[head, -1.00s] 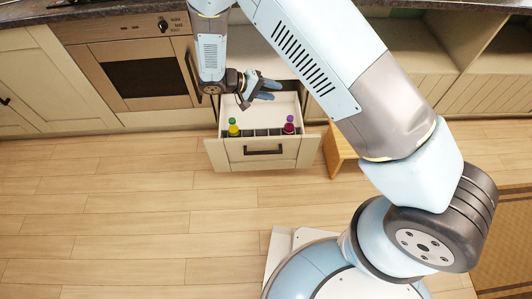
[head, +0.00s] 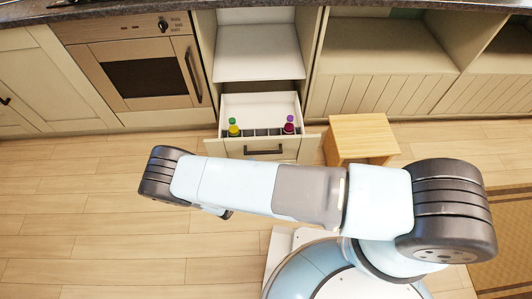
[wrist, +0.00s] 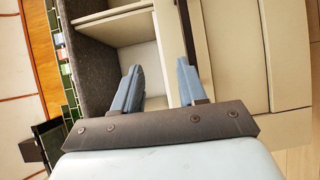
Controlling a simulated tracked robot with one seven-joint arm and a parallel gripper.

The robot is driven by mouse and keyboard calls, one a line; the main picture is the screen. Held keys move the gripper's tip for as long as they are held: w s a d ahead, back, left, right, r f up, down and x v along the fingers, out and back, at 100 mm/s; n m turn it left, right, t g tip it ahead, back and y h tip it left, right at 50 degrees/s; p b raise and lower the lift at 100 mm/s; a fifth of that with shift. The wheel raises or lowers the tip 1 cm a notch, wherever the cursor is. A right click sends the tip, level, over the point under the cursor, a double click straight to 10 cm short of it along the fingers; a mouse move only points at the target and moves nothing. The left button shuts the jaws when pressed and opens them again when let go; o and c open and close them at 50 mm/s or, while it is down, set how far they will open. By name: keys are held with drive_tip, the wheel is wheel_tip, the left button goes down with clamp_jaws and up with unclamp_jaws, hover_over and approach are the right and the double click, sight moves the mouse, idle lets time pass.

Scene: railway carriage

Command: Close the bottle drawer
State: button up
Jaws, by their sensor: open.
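The bottle drawer (head: 234,147) stands pulled out below an open shelf in the head view. Its cream front has a dark bar handle (head: 263,152). Inside are a yellow bottle with a green cap (head: 233,128) and a dark red bottle with a purple cap (head: 289,126), beside a row of dividers.
A small wooden stool (head: 361,137) stands just right of the drawer. An oven (head: 140,75) is at the left, and an open shelf (head: 258,66) is above the drawer. The wooden floor at the left is clear. A brown mat (head: 510,230) lies at the right.

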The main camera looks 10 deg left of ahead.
sight(263, 152)
wheel_tip(263, 152, down, 5)
drive_tip(key=s+d+n+t+y, duration=0.1)
drive_tip(key=s+d+n+y, duration=0.1)
drive_tip(key=y, duration=0.1)
drive_tip(key=w, duration=0.4)
drive_tip(key=w+d, duration=0.1)
drive_tip(key=w, duration=0.8)
drive_tip(key=shift+w+d+f, duration=0.15)
drive_tip(key=shift+d+f, duration=0.05)
drive_tip(key=shift+d, duration=0.15)
drive_tip(key=shift+c, duration=0.2)
clamp_jaws()
